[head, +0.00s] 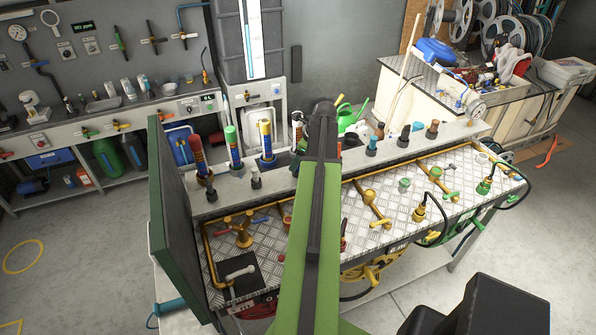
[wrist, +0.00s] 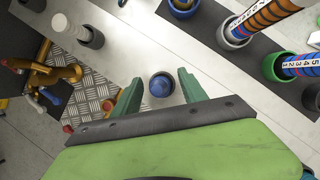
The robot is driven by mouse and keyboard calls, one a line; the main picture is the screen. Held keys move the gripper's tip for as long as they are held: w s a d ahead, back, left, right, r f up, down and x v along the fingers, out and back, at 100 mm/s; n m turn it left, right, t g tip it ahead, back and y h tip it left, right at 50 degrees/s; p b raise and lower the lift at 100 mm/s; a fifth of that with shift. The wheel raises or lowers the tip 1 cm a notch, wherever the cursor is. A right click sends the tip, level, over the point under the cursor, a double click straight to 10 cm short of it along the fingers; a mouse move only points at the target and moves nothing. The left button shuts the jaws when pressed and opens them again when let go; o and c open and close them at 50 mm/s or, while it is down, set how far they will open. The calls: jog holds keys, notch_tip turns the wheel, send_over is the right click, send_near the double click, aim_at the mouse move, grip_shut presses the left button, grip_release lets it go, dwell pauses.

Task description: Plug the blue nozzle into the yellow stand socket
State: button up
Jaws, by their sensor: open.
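In the wrist view, a round blue top (wrist: 161,86), apparently the blue nozzle seen from above, sits in a dark ring on a pale grey ledge. My gripper (wrist: 158,91) is open, with one green finger on each side of the blue top. I cannot tell how far above it the fingertips are, and no contact shows. In the head view my green arm reaches over the bench and hides the gripper and the blue top. I cannot pick out a yellow stand socket for certain in either view.
Tall striped handles stand on the ledge, one in a grey ring (wrist: 235,32) and one in a green ring (wrist: 278,67). A brass valve (head: 241,232) rises from the checkered metal deck (head: 330,232). A dark green upright panel (head: 172,225) closes the bench's left end.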

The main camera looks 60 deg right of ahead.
jog(key=shift+r, duration=0.15)
grip_shut()
jog(key=r+p, duration=0.5)
jog(key=shift+s+d+r, duration=0.1)
jog(key=shift+d+r, duration=0.05)
jog(key=shift+d, duration=0.25)
jog(key=s+d+r+p, duration=0.4)
jog(key=d+r+p, duration=0.2)
jog(key=d, duration=0.3)
jog(key=s+a+f+m+b, duration=0.1)
jog(key=s+a+f+b, duration=0.2)
jog(key=s, duration=0.5)
jog(key=s+a+f+m+h+b, duration=0.1)
jog(key=s+a+f+b, duration=0.1)
jog(key=s+a, duration=0.4)
jog(key=s+a+f+m+b, duration=0.2)
jog(key=s+a+f+b, duration=0.1)
jog(key=s, duration=0.7)
jog(key=shift+s+a+f+h+b, duration=0.15)
jog(key=shift+a+f+h+b, duration=0.25)
jog(key=shift+a, duration=0.65)
